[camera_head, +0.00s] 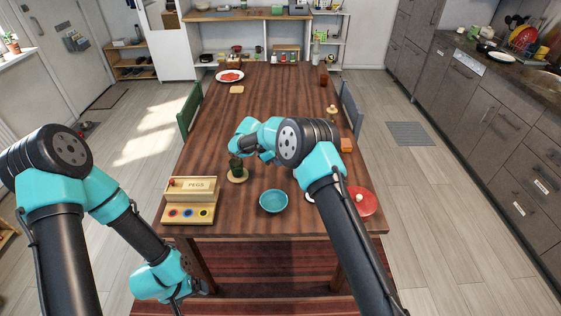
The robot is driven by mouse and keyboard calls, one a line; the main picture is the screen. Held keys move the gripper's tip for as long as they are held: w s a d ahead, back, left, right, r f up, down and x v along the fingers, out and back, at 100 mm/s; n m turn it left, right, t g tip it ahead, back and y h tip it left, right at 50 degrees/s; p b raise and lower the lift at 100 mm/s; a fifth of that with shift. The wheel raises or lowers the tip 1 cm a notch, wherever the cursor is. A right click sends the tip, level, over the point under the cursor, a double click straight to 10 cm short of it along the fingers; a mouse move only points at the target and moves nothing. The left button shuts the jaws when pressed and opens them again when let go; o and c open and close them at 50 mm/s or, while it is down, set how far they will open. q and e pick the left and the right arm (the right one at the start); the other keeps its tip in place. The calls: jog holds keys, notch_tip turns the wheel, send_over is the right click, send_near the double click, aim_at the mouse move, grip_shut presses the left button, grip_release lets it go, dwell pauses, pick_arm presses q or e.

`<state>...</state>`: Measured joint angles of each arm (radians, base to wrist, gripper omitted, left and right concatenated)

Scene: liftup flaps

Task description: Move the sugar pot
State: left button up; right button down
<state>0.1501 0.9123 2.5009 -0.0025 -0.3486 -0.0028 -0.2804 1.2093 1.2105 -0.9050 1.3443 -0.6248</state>
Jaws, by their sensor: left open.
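I cannot tell surely which thing is the sugar pot. A small dark green pot-like thing (236,172) stands on a round wooden coaster (243,179) near the table's left middle. A red round thing with a pale knob (368,205) sits at the front right, partly behind my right arm. My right gripper (238,157) is over the table, at or just above the dark green thing. Its fingers are too small and dark to show whether they hold it. My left gripper (190,291) is open and low, in front of the table's front left edge, away from these things.
On the wooden table (270,110), a box marked PEGS (190,185) is at the front left and a teal bowl (273,201) at the front middle. An orange block (346,145) and a knobbed wooden thing (333,111) are at the right. The table's far middle is clear.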

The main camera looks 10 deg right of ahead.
jog(key=d, duration=0.3)
jog(key=s+d, duration=0.1)
jog(key=d, duration=0.5)
jog(key=shift+s+d, duration=0.2)
jog(key=shift+d, duration=0.15)
jog(key=shift+f, duration=0.8)
jog(key=shift+a, duration=0.1)
